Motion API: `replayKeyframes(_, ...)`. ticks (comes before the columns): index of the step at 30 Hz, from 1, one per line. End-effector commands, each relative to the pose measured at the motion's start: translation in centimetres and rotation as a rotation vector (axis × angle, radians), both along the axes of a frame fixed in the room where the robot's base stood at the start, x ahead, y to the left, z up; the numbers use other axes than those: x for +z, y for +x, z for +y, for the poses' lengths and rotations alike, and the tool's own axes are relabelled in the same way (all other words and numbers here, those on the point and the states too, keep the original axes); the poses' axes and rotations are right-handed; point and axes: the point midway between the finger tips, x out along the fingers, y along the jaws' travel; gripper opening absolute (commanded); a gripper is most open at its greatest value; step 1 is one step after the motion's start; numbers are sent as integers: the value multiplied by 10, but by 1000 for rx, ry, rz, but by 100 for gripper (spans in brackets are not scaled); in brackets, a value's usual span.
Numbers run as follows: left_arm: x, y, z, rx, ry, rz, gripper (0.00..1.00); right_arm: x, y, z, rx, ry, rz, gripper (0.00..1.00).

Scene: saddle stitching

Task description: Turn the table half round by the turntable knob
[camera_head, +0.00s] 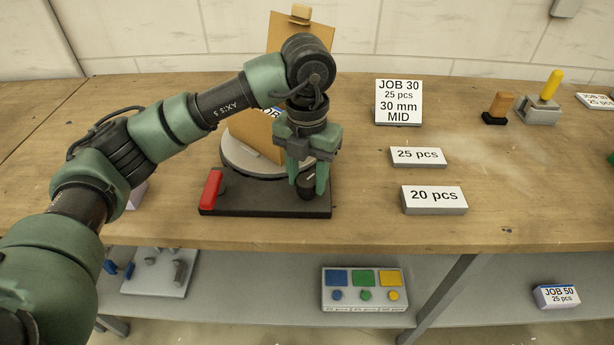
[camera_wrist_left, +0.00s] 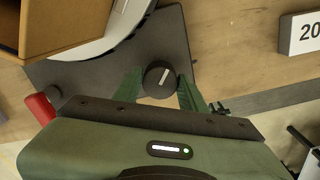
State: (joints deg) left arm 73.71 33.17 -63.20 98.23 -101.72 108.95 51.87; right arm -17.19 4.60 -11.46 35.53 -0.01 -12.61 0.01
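The turntable (camera_head: 232,160) is a pale grey round disc on a dark base plate (camera_head: 255,204) on the workbench. A brown box-like holder (camera_head: 250,132) stands on the disc; my arm hides part of it. The black turntable knob (camera_head: 307,190) sits at the base's right front, with a white pointer mark on top. It also shows in the left wrist view (camera_wrist_left: 158,80). My left gripper (camera_head: 308,184) points down with one finger on each side of the knob, very close to it. Whether both fingers press on it is unclear. My right gripper is out of view.
A red handle (camera_head: 211,189) stands at the base's left end. Signs for 25 pcs (camera_head: 418,157) and 20 pcs (camera_head: 434,199) stand to the right, before a JOB 30 card (camera_head: 398,102). A yellow-handled tool (camera_head: 544,98) is farther right. Bench surface between is free.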

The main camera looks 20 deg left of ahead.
Motion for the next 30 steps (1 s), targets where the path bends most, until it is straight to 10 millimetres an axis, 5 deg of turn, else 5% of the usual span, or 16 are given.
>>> replayKeyframes(14, 5, 0, 0, -1, 0, 1, 60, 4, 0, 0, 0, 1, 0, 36)
replayKeyframes(30, 79, 0, 0, 1, 0, 0, 60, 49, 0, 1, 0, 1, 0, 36)
